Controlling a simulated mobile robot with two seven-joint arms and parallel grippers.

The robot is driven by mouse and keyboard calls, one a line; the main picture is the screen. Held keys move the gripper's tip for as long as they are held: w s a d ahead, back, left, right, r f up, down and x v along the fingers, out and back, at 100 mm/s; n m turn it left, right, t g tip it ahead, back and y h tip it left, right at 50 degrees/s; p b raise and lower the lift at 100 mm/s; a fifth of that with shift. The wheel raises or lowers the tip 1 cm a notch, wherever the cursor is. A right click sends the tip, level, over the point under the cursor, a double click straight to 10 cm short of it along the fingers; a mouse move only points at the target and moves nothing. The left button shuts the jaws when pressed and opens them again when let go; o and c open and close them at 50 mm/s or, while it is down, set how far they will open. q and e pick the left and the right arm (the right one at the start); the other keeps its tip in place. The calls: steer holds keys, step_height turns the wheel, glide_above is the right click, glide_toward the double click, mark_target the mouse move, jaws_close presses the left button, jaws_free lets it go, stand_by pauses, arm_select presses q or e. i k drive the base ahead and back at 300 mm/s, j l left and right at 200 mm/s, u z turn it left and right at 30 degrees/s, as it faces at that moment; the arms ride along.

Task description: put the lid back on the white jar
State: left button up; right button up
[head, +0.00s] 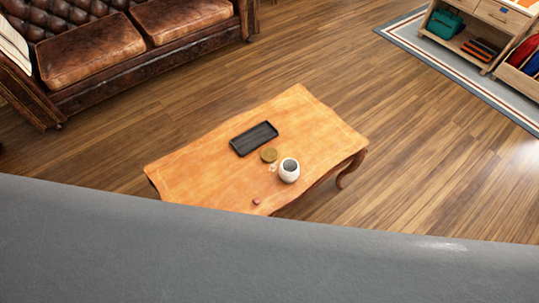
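The white jar (289,173) stands upright on the wooden coffee table (320,121), near its front right edge, with its dark mouth open. A round brownish-gold disc, which looks like the lid (269,155), lies on the table just behind and left of the jar, apart from it. Neither of my grippers is in the head view.
A black tray (254,138) lies behind the lid. Small pale items (272,168) are beside the jar; a small reddish object (256,202) is near the front edge. A brown leather sofa (95,52) stands back left; shelves (470,35) stand back right. Wood floor surrounds the table.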

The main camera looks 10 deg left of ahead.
mark_target(291, 165)
steer(key=i+l+u, duration=0.35)
steer(key=l, duration=0.55)
steer(key=l+u, duration=0.35)
steer(key=l, duration=0.55)
steer(key=i+l+u, duration=0.1)
steer(key=l+u, duration=0.25)
steer(key=l, duration=0.6)
steer(key=i, duration=0.5)
